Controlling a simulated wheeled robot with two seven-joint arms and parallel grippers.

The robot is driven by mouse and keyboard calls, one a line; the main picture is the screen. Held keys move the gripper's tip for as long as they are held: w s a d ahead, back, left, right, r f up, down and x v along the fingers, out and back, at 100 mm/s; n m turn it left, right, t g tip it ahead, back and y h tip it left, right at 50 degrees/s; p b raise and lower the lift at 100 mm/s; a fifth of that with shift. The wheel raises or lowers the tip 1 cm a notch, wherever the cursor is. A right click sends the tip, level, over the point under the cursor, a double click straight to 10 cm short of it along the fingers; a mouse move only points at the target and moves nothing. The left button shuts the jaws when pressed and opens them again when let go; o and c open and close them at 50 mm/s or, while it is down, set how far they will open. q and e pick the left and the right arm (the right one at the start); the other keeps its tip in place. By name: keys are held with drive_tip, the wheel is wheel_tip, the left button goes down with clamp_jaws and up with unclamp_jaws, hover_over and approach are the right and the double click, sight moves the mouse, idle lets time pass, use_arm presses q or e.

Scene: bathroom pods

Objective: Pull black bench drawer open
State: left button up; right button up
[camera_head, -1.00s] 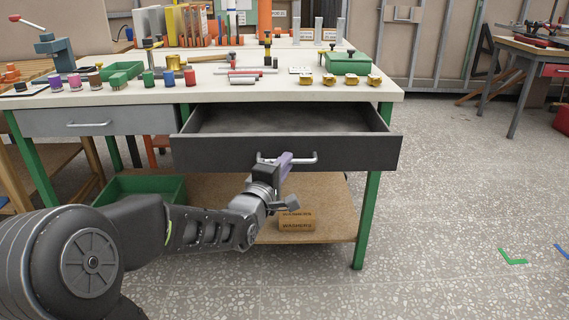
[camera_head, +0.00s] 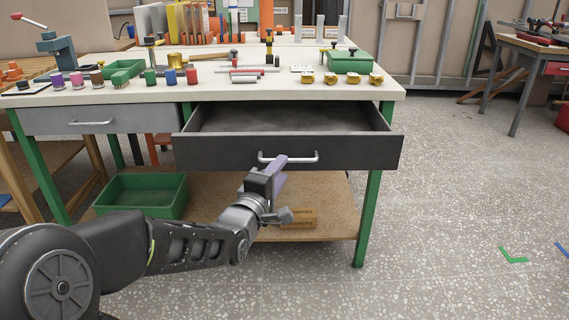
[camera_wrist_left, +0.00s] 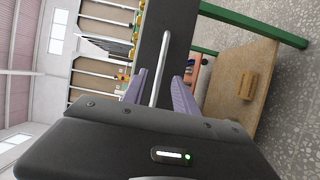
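The black bench drawer (camera_head: 345,153) is pulled out, and its empty inside shows from above. Its silver bar handle (camera_head: 305,157) runs across the front. My left gripper (camera_head: 278,165), with purple fingers, is in front of the drawer at the handle's left half. In the left wrist view the two fingers (camera_wrist_left: 161,82) stand apart, with the handle (camera_wrist_left: 160,75) seen between them and no finger closed on it. The fingertips look a little short of the bar. My right gripper is in neither view.
A grey drawer (camera_head: 95,121) beside it is shut. The white benchtop (camera_head: 215,85) holds several coloured pots, tools and a green box (camera_head: 348,63). A green bin (camera_head: 150,193) and a cardboard box (camera_head: 298,218) sit on the lower shelf.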

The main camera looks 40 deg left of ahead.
use_arm(q)
drive_tip(key=shift+v, duration=1.85)
